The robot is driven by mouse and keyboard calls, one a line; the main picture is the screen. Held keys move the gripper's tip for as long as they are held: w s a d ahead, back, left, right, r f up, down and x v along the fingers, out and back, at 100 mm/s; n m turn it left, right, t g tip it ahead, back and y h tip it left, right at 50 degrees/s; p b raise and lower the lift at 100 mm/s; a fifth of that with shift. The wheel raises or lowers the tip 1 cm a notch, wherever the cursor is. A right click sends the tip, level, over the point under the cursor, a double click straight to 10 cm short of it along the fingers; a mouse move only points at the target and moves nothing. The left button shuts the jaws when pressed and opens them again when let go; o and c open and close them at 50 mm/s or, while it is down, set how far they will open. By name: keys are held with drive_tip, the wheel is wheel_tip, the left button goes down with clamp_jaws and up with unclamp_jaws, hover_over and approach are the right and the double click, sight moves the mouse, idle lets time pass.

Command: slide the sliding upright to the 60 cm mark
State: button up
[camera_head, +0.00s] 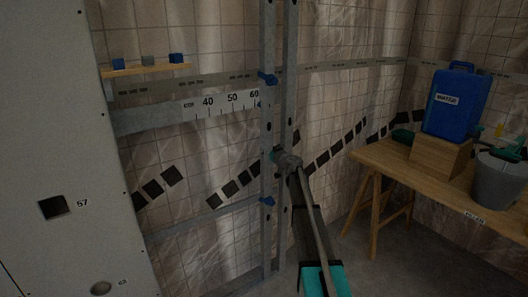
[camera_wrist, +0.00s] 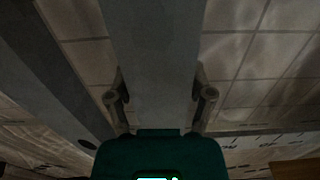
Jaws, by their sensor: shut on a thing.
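The sliding upright (camera_head: 268,130) is a grey metal post with blue knobs, standing vertical just right of the number 60 on the white scale (camera_head: 220,105). A small blue pointer at its left edge sits close to the 60; the exact tick is too small to read. My gripper (camera_head: 284,159) is at the upright at mid height, below the scale. In the wrist view, the upright (camera_wrist: 155,60) runs between the two fingers of my gripper (camera_wrist: 160,100), which is shut on it. The finger contact is partly hidden in the head view.
A second grey post (camera_head: 291,80) stands close to the right. A white panel (camera_head: 60,150) fills the left side. A small shelf (camera_head: 150,70) holds several blocks. On the right, a wooden table (camera_head: 400,165) bears a blue water container (camera_head: 455,105) and a grey bucket (camera_head: 500,175).

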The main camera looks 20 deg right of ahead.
drive_tip(key=shift+s+f, duration=0.1)
drive_tip(key=shift+s, duration=0.1)
drive_tip(key=o, duration=1.2)
drive_tip(key=shift+o, duration=0.5)
drive_tip(key=shift+a, duration=0.1)
drive_tip(key=shift+s, duration=0.15)
drive_tip(key=v, duration=1.1)
drive_tip(key=shift+s, duration=0.35)
